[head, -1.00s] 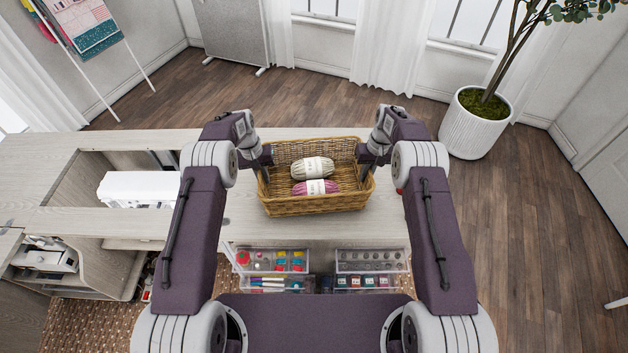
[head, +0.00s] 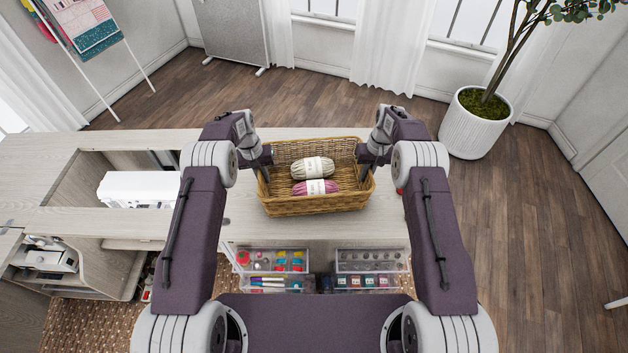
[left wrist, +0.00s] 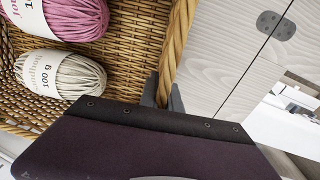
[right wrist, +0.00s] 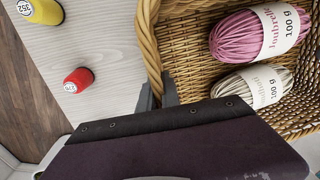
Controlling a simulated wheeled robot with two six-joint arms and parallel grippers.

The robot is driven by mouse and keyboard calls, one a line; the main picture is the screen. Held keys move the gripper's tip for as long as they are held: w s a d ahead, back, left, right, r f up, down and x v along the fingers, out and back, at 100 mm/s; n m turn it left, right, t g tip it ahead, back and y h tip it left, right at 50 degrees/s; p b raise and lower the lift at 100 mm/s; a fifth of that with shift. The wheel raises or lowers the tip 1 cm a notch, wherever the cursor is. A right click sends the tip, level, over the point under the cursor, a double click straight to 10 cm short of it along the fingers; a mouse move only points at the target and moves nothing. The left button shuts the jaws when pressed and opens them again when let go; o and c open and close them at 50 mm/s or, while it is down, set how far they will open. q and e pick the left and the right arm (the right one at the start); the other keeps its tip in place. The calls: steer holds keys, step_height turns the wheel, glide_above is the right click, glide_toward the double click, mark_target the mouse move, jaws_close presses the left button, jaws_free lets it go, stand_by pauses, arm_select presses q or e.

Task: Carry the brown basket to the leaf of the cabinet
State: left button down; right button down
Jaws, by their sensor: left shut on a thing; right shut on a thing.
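The brown wicker basket (head: 315,206) is at the middle of the head view, over the pale wooden cabinet leaf (head: 330,232). I cannot tell whether it touches the surface. It holds a cream yarn ball (head: 312,168) and a pink yarn ball (head: 316,187). My left gripper (head: 264,168) is shut on the basket's left rim; the left wrist view shows its fingers on either side of the rim (left wrist: 180,40). My right gripper (head: 366,168) is shut on the right rim, which also shows in the right wrist view (right wrist: 148,45).
A white sewing machine (head: 140,188) sits in the cabinet opening to the left. Clear drawers of sewing supplies (head: 272,262) are below the front edge. A potted plant (head: 476,125) stands on the floor.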

stand_by(0.7)
